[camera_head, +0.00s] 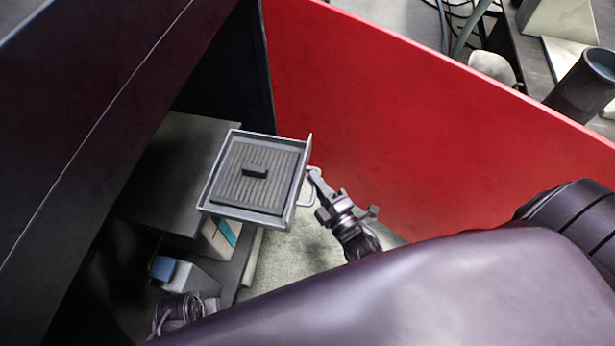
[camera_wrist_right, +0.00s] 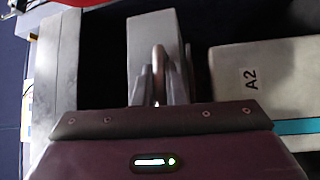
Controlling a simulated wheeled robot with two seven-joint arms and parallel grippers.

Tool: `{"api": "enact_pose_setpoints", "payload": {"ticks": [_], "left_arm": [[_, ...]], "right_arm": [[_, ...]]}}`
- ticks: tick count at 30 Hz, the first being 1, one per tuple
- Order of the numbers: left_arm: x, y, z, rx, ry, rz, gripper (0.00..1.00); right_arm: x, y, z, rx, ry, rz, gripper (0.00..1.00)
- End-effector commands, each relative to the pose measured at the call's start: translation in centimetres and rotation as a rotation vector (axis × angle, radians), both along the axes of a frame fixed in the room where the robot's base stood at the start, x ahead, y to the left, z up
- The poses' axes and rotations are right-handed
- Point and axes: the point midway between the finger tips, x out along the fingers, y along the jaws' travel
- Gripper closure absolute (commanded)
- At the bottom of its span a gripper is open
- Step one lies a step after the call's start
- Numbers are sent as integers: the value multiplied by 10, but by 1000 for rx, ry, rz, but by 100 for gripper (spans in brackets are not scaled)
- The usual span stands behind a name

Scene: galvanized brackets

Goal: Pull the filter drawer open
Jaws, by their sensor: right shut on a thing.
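The filter drawer (camera_head: 208,200) is a grey metal tray holding a pleated filter (camera_head: 240,185) with a small dark grip on top. It stands out from the dark cabinet on the left, its inside showing. A pale loop handle (camera_head: 307,190) sits on its right-hand front. My right gripper (camera_head: 315,176) is shut on this handle. In the right wrist view, the fingers (camera_wrist_right: 161,88) close around the handle (camera_wrist_right: 160,60), with the grey drawer front (camera_wrist_right: 142,35) behind it.
A red panel (camera_head: 400,110) rises right behind the drawer and my right gripper. Below the drawer is a pale box with a teal stripe (camera_head: 222,236); the right wrist view shows a box marked A2 (camera_wrist_right: 270,75). A blue-topped item (camera_head: 163,268) stands lower left.

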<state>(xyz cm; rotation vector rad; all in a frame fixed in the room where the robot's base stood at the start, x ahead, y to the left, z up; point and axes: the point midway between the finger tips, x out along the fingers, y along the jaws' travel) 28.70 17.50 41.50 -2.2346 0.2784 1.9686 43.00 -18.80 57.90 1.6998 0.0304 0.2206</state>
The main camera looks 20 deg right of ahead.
Motion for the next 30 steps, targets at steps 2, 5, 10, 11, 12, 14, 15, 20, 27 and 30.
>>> {"api": "enact_pose_setpoints", "payload": {"ticks": [2, 5, 10, 11, 12, 14, 15, 20, 27, 30], "left_arm": [[0, 0, -2, 0, -1, 1, 64], [0, 0, -2, -1, -2, 1, 64], [0, 0, -2, -1, -2, 1, 64], [0, 0, -2, -1, -2, 1, 64], [0, 0, -2, -1, -2, 1, 64], [0, 0, -2, 0, -1, 1, 64], [0, 0, -2, 0, -1, 1, 64], [0, 0, -2, 0, -1, 1, 64], [0, 0, -1, 0, -4, 1, 64], [0, 0, -3, -1, -8, 2, 64]], "right_arm": [[-2, -1, -2, -1, 4, 0, 100], [-2, -1, -2, -1, 4, 0, 100], [-2, -1, -2, -1, 4, 0, 100], [-2, -1, -2, -1, 4, 0, 100], [-2, -1, -2, -1, 4, 0, 87], [-2, -1, -2, -1, 4, 0, 80], [-2, -1, -2, -1, 4, 0, 80], [-1, -1, -1, 0, 2, 0, 80], [-20, -4, -4, 0, 5, 0, 80], [-37, -7, -7, 0, 6, 0, 80]]}}
